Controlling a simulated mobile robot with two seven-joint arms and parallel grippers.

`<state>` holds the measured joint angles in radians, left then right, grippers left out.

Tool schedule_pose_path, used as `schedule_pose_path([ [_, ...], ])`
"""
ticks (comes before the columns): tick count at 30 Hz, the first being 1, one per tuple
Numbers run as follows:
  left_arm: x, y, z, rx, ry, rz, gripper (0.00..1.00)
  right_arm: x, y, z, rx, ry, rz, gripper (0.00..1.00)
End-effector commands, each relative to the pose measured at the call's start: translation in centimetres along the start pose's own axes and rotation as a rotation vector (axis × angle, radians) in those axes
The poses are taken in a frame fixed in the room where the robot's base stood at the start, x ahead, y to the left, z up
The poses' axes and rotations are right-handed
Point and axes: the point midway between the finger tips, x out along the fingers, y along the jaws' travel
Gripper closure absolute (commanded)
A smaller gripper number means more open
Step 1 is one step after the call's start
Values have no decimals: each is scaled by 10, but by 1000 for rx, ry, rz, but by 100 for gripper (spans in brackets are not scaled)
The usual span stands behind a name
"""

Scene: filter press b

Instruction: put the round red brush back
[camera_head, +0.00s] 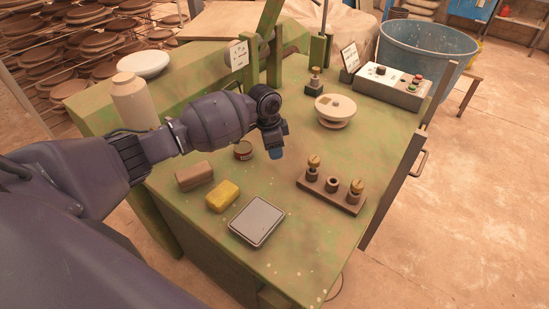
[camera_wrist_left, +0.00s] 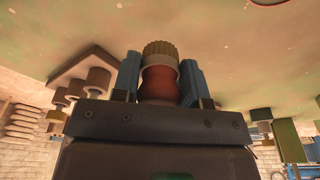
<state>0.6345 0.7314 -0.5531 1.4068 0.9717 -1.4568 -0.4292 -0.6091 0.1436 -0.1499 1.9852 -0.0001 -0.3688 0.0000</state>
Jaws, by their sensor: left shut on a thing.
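The round red brush (camera_wrist_left: 160,84) is upright in the picture between the blue fingers of my left gripper (camera_wrist_left: 160,80) in the wrist view, with a pale band and ribbed golden-brown end pointing away from the wrist. In the head view my left gripper (camera_head: 275,152) points down over the green table, and the brush is hidden. A brown wooden rack (camera_head: 322,196) stands to the right of the gripper. Its two outer posts have brass-coloured tops; the middle one is lower, with a dark ring. The rack also shows in the wrist view (camera_wrist_left: 72,66). My right gripper is not seen.
Near the gripper are a small red-brown tin (camera_head: 243,151), a brown block (camera_head: 194,176), a yellow sponge (camera_head: 222,196) and a grey flat pad (camera_head: 257,221). A cream round stand (camera_head: 335,109) and a control box (camera_head: 391,87) stand behind. Table surface between gripper and rack is clear.

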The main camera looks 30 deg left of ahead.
Motion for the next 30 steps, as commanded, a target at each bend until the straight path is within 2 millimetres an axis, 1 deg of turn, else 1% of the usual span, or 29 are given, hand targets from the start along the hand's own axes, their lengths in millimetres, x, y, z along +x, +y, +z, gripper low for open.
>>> schedule_pose_path([
  [4, 12, 0, 2, -1, -2, 2, 86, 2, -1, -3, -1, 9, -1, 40],
  [9, 36, 1, 6, -1, -3, 4, 86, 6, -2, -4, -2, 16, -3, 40],
  [11, 42, 0, 7, -1, -2, 2, 86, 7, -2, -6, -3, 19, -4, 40],
  [16, 42, 0, 7, 0, 0, 0, 86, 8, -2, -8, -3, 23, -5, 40],
  [23, 45, 0, 7, 0, -1, 0, 86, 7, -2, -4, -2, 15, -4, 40],
  [24, 44, 0, 7, 0, -1, 0, 55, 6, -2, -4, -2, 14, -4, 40],
  [28, 44, 0, 7, 0, -1, 0, 36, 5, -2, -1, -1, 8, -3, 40],
  [30, 44, 0, 7, 0, -1, 0, 34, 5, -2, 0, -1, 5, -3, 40],
])
